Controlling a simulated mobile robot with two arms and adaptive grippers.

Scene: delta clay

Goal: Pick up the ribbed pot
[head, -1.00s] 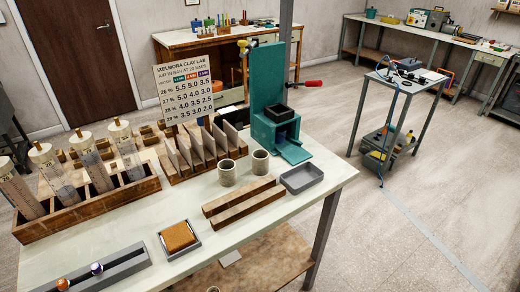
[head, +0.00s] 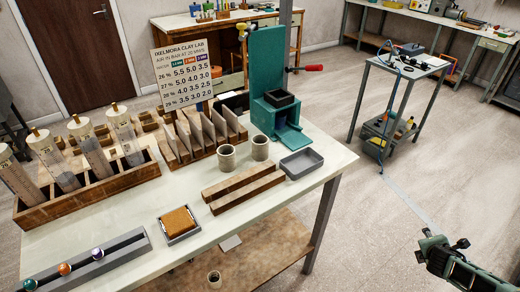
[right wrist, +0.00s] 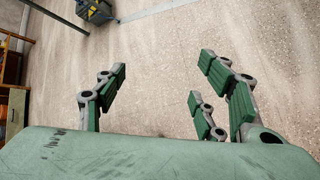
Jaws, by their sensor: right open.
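Two small grey-beige pots stand upright on the table: a left pot (head: 227,157) and a right pot (head: 260,148), just behind the wooden bars. I cannot tell at this size which one is ribbed. My right gripper (head: 442,246) is at the lower right of the head view, over the floor, well apart from the table and pots. In the right wrist view the right gripper (right wrist: 163,78) is open and empty, with only floor between its green-padded fingers. My left gripper is not in view.
Wooden bars (head: 243,184) and a grey tray (head: 301,163) lie near the pots. A green press (head: 268,85) stands behind them, with slab racks and a cylinder rack (head: 95,190) to the left.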

